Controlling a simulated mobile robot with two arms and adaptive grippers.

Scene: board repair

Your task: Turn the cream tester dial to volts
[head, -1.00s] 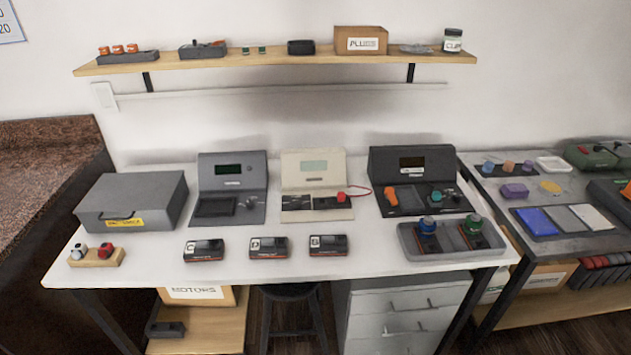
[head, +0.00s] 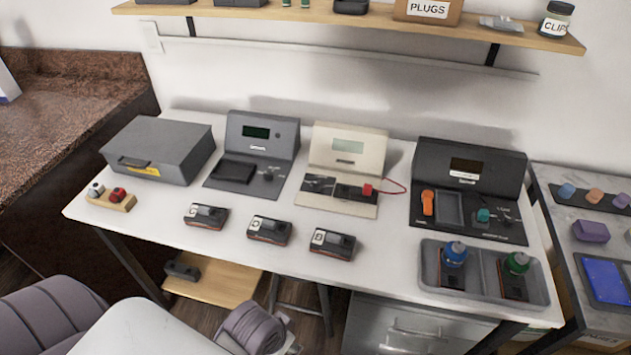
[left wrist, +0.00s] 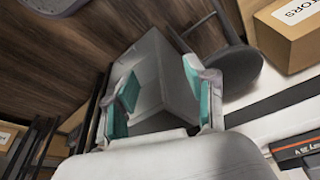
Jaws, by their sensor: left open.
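The cream tester (head: 345,155) stands at the back middle of the white table in the head view, between a grey tester and a black tester. Its sloped face has a pale screen, and its base has a dark panel with a red part (head: 367,190) and a red wire at the right. The dial and its setting are too small to make out. My left gripper (left wrist: 160,100) shows in the left wrist view with its teal fingertips apart and nothing between them. It points at the floor area near a stool, away from the tester. My right gripper is not in view.
The grey tester (head: 262,140) and black tester (head: 470,175) flank the cream one. Several small black modules (head: 269,229) lie in front. A grey tray (head: 430,262) holds two bottle-topped units. A grey case (head: 160,145) stands left. The shelf (head: 380,25) overhangs behind.

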